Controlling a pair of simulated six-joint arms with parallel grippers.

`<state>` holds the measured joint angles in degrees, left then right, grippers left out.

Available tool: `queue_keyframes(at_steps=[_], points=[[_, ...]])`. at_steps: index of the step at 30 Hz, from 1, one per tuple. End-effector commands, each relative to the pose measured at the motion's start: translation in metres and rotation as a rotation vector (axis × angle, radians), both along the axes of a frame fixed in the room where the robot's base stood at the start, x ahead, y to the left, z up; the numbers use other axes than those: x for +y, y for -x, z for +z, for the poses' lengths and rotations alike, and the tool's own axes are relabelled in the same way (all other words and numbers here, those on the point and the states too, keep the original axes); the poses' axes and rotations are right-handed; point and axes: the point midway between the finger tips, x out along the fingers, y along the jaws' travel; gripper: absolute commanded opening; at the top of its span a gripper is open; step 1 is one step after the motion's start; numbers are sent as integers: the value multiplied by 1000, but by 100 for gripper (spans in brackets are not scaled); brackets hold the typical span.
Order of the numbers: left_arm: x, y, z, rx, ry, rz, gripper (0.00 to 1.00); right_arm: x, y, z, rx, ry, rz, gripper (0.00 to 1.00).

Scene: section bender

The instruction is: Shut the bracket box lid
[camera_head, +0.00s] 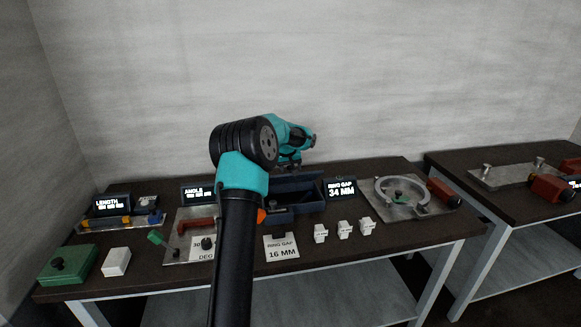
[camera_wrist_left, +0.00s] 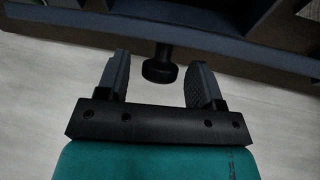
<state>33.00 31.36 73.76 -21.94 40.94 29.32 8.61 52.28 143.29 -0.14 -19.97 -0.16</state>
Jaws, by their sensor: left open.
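The dark blue bracket box (camera_head: 300,210) stands open near the middle of the table in the head view, partly behind my left arm. A blue panel that looks like its raised lid (camera_head: 300,183) stands at its back. In the left wrist view the dark blue lid (camera_wrist_left: 130,38) crosses the top, with a black knob (camera_wrist_left: 160,70) sticking out from it. My left gripper (camera_head: 290,164) is over the back of the box. Its open fingers (camera_wrist_left: 162,82) are on either side of the knob, with a gap to each side. My right gripper is not in view.
A ring on a metal plate (camera_head: 403,198) is right of the box. Several white blocks (camera_head: 344,230) and a 16 MM card (camera_head: 281,247) lie in front. A green box (camera_head: 68,264) is at the left front. A second table (camera_head: 500,210) stands at the right.

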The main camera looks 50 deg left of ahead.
Motion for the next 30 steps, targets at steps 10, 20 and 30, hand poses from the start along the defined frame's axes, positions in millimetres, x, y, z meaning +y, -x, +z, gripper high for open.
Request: queue_keyframes(at_steps=[10, 20, 30], points=[[0, 0, 0, 0, 0, 0, 40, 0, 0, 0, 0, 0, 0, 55], [0, 0, 0, 0, 0, 0, 8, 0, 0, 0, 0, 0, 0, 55], [-1, 1, 0, 1, 1, 0, 0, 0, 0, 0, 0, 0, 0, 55]])
